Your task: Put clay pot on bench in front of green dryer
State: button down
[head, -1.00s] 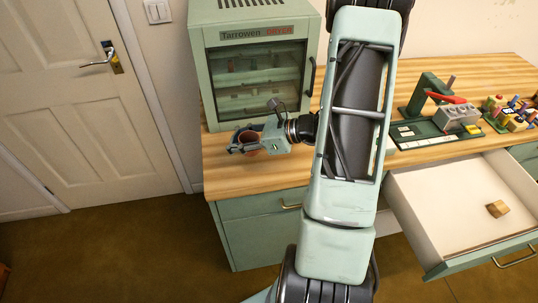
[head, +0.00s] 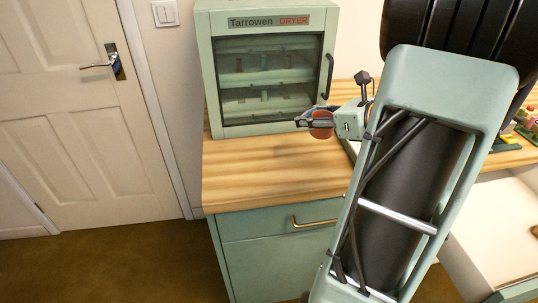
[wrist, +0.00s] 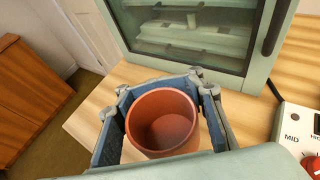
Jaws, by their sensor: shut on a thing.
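The clay pot (head: 321,131) is a small reddish-brown open pot. My gripper (head: 309,120) is shut on it, near the lower right corner of the green dryer (head: 212,100) in the head view. In the wrist view the pot (wrist: 140,118) is upright and empty inside, with a blue-grey finger on either side. The dryer front (wrist: 190,70) stands just beyond it. The wooden bench (head: 250,180) lies below and in front of the dryer. I cannot tell whether the pot's base touches the bench; its lower part is hidden in the wrist view.
The bench top left of the pot, in front of the dryer, is clear. A pale box marked MID with a red knob (wrist: 312,164) stands at right in the wrist view. An open drawer (head: 490,235) is at lower right. My arm hides much of the right side.

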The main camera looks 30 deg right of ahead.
jog(key=w+a+f+b, duration=0.1)
jog(key=w+a+f, duration=0.3)
jog(key=w+a, duration=0.1)
jog(key=b, duration=0.2)
send_over(264, 153)
jog(key=f, duration=0.4)
jog(key=shift+s+d, duration=0.15)
jog(key=shift+d, duration=0.05)
jog(key=shift+w+a+f, duration=0.1)
jog(key=shift+f, duration=0.85)
jog(key=shift+w+a+f, duration=0.1)
jog(key=shift+f, duration=0.8)
jog(key=shift+b, duration=0.3)
jog(key=shift+f, duration=0.2)
jog(key=c, duration=1.2)
grip_release()
jog(key=shift+r, duration=0.1)
